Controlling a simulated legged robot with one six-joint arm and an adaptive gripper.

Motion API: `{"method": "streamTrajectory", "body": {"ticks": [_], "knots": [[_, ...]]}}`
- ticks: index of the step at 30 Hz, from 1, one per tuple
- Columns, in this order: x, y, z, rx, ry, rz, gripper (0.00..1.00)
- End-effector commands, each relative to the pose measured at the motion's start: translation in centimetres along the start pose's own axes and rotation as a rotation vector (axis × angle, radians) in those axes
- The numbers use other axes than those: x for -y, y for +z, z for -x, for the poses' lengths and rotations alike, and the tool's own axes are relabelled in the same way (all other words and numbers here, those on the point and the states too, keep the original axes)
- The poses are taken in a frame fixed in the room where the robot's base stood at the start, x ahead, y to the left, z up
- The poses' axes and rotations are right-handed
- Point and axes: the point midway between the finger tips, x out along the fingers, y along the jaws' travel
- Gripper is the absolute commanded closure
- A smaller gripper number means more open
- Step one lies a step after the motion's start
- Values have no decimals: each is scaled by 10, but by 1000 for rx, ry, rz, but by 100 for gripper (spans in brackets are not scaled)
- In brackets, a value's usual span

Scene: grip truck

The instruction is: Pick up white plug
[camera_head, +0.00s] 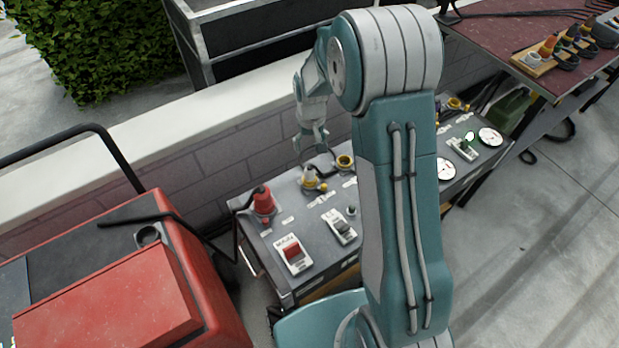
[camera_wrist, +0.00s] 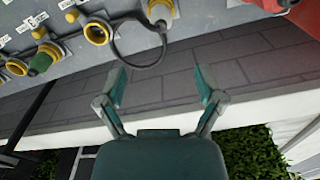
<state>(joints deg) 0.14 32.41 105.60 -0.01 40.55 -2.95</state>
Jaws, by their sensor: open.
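A pale, whitish plug with a yellow collar (camera_head: 310,178) sits on the grey panel, to the right of a red plug. I take it for the white plug. It shows in part at the top edge of the wrist view (camera_wrist: 160,10), with a dark cable looping beside it. My gripper (camera_head: 312,149) hangs above and behind it, near the panel's back edge and the wall. In the wrist view my gripper (camera_wrist: 161,84) has its two fingers spread and nothing between them. The plug lies beyond the fingertips, apart from them.
The red plug (camera_head: 264,203), a red switch (camera_head: 293,254) and a yellow-rimmed socket (camera_head: 345,161) are on the panel. A low brick wall (camera_head: 190,165) runs behind. A red machine (camera_head: 110,295) stands left. A tray of plugs (camera_head: 545,60) lies on the far-right table.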

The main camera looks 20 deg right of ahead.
Motion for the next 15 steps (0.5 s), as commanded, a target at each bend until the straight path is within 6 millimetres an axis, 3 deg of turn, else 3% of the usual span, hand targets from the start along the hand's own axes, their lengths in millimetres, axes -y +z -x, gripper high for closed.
{"method": "streamTrajectory", "body": {"ticks": [2,8,15], "knots": [[0,-3,-15,16,-1,1,13],[0,-5,-32,26,-1,3,13],[0,-4,-69,28,-1,3,13]]}}
